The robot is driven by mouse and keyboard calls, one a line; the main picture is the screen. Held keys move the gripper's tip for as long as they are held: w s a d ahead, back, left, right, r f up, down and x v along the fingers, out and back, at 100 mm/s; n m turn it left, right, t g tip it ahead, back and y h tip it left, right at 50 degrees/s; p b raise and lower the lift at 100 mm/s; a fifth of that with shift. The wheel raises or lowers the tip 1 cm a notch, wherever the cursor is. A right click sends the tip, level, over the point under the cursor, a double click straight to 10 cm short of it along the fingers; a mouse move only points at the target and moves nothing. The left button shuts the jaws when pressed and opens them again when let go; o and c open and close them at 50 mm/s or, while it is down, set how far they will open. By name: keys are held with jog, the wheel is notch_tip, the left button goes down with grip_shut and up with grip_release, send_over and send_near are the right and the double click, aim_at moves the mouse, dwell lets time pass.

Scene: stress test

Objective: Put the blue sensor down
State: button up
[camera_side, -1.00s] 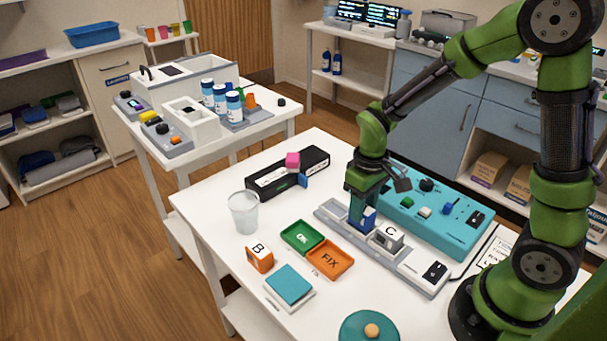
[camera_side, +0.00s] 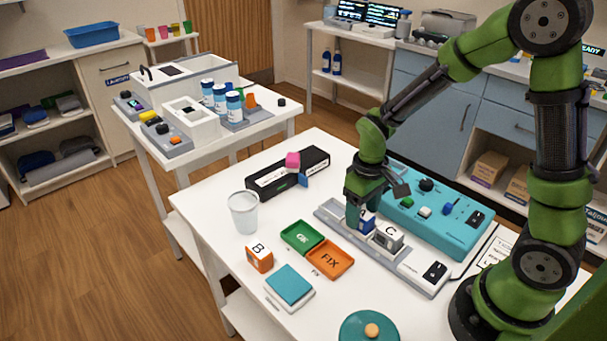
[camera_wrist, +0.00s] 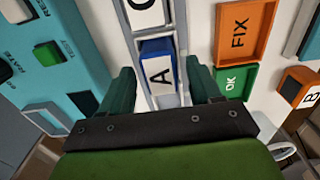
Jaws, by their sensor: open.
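The blue sensor (camera_wrist: 158,72), with a white face marked A, sits in a slot of the grey rail (camera_wrist: 168,101) in the wrist view. In the side view the blue sensor (camera_side: 367,222) is partly hidden behind my gripper. My gripper (camera_wrist: 163,88) is open, with one green finger on each side of the rail and a gap to the sensor on both sides. In the side view my gripper (camera_side: 360,212) is low over the rail at the sensor. The grey-white sensor C (camera_side: 388,237) sits in the neighbouring slot.
The green OK tray (camera_side: 302,236) and orange FIX tray (camera_side: 330,260) lie in front of the rail. The orange block B (camera_side: 259,258) and a clear cup (camera_side: 243,211) stand to the left. A teal tester box (camera_side: 440,222) is close behind the rail.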

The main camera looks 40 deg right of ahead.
aim_at(363, 213)
notch_tip(363, 213, up, 12)
jog(key=s+a+r+m+t+y, duration=0.2)
jog(key=s+a+r+m+t, duration=0.1)
jog(key=s+r+t, duration=0.4)
jog(key=shift+s+a+r+m, duration=0.15)
jog(key=shift+s+r+m, duration=0.35)
jog(key=shift+s, duration=0.45)
